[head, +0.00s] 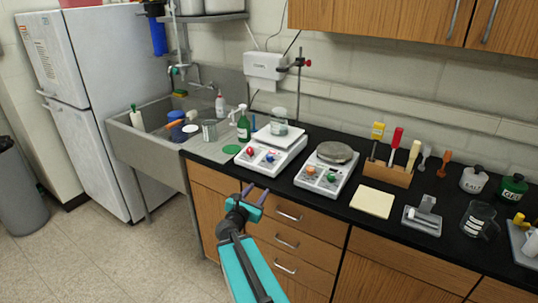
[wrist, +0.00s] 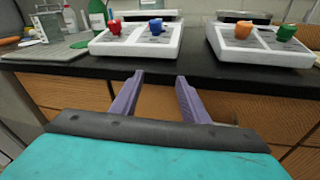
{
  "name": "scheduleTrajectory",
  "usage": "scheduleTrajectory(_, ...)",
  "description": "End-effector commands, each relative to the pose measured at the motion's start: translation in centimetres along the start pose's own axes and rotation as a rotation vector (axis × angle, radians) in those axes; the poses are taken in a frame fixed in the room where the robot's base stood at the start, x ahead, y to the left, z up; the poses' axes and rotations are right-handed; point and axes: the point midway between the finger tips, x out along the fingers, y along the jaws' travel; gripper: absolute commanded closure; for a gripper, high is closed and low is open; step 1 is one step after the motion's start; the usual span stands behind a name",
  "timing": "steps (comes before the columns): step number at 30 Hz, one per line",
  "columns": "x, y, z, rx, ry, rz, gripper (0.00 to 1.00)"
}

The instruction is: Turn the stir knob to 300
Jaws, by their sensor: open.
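Two white hot-plate stirrers stand side by side on the black counter. The left stirrer (head: 292,152) has a pale square top with a glass jar (head: 278,122) on it, a red knob (head: 249,151) and a blue knob (head: 270,157). The right stirrer (head: 345,178) has a round grey top, an orange knob (head: 311,170) and a green knob (head: 331,178). All these knobs show in the wrist view: red (wrist: 115,25), blue (wrist: 155,26), orange (wrist: 243,29), green (wrist: 287,32). The dial labels are too small to read. My gripper (head: 256,190) is open and empty, in front of the counter edge, apart from both stirrers.
The black counter edge (wrist: 90,66) and wooden drawers (head: 288,237) lie just ahead of my gripper. A sink (head: 150,150) is left, with a green bottle (head: 243,125) beside it. A yellow pad (head: 372,202) and tool block (head: 388,176) stand right. Floor is open at left.

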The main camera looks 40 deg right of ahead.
Motion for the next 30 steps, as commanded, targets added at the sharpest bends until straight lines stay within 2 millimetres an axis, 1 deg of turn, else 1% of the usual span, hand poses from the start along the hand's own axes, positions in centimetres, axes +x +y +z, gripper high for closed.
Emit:
scheduleTrajectory(1,0.4,0.3,2.1,-0.050,-0.033,0.016,0.59)
scheduleTrajectory(3,0.8,0.7,4.1,-0.115,-0.071,0.035,0.59)
scheduleTrajectory(6,1.1,1.1,5.8,-0.182,-0.108,0.053,0.59)
scheduleTrajectory(9,1.2,1.3,6.7,-0.215,-0.126,0.061,0.59)
scheduleTrajectory(23,1.4,1.3,6.8,-0.221,-0.129,0.062,0.59)
scheduleTrajectory(26,1.8,1.3,6.7,-0.221,-0.129,0.063,0.59)
scheduleTrajectory(30,2.8,1.2,6.7,-0.221,-0.129,0.064,0.59)
